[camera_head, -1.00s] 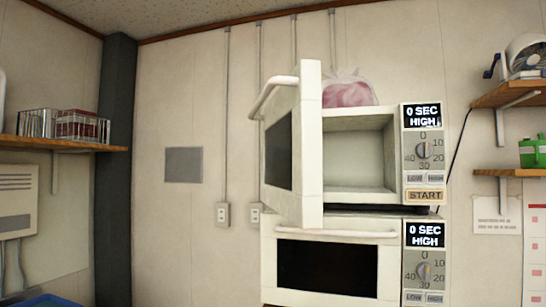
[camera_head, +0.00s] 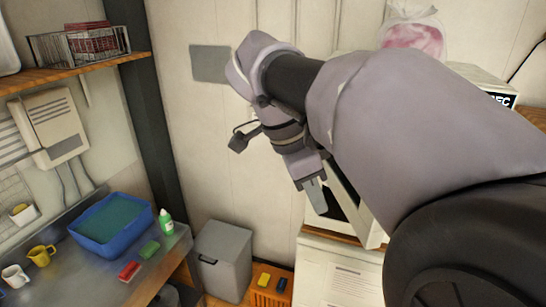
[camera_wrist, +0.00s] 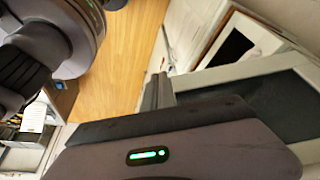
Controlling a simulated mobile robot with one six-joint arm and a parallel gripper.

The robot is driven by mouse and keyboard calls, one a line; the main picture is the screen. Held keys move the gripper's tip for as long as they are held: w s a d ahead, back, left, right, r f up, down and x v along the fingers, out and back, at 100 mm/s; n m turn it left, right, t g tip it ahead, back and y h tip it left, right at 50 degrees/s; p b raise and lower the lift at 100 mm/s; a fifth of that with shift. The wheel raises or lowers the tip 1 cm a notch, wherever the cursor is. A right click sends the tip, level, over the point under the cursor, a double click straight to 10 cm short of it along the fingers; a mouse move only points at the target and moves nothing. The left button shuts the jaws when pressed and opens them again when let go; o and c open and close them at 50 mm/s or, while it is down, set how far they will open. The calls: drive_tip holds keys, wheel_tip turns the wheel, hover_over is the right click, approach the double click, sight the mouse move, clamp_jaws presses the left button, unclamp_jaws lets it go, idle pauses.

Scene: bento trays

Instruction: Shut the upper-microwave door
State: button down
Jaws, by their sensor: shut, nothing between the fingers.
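The upper microwave (camera_head: 480,75) is mostly hidden behind my arm in the head view; its top and part of its display show. In the wrist view a white-framed door with a dark window (camera_wrist: 270,100), apparently the upper door, stands open close beside my gripper. My gripper (camera_head: 315,195) points down in the head view, near white edges and a dark window. Its fingers also show in the wrist view (camera_wrist: 158,92), shut and empty, close to the door's edge. I cannot tell whether they touch it. The door handle is not clearly visible.
The lower microwave's dark window (camera_wrist: 235,45) shows beyond the door. A pink-filled bag (camera_head: 412,35) sits on top. A grey bin (camera_head: 222,260) and an orange crate (camera_head: 272,290) stand below. A counter with a blue basin (camera_head: 110,225) is at left. Open floor (camera_wrist: 125,50) shows.

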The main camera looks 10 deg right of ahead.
drive_tip(key=d+f, duration=0.7)
drive_tip(key=f, duration=0.1)
drive_tip(key=shift+s+d, duration=0.15)
drive_tip(key=shift+s, duration=0.15)
drive_tip(key=shift+f, duration=0.1)
